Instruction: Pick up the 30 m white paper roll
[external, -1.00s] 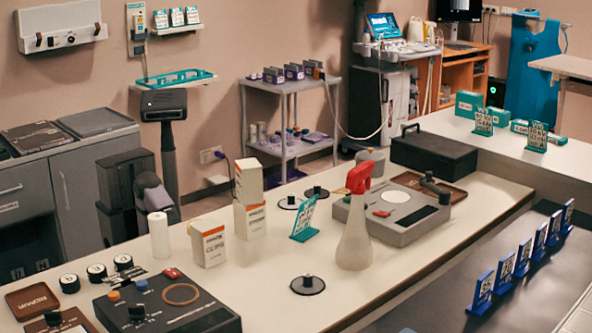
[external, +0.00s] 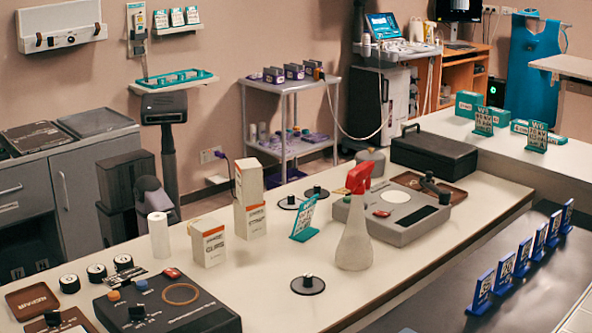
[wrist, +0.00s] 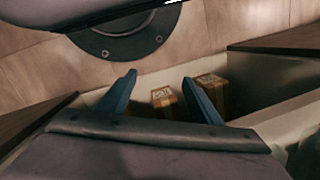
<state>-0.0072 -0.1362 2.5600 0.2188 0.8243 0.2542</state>
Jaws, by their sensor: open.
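A plain white upright cylinder (external: 158,236), which looks like the white paper roll, stands on the pale counter left of the white and orange boxes in the external view. No length marking on it can be read. My gripper (wrist: 159,77) shows in the wrist view with its two blue-grey fingers apart and nothing held between them. The white roll is not visible in the wrist view. I cannot make out my gripper clearly in the external view, so its distance from the roll cannot be told.
White and orange boxes (external: 209,243), a red-topped spray bottle (external: 355,241) and a dark control box (external: 166,305) stand on the counter (external: 270,290). The wrist view shows brown cartons (wrist: 164,97) in a pale-walled space and a round dark base (wrist: 120,32).

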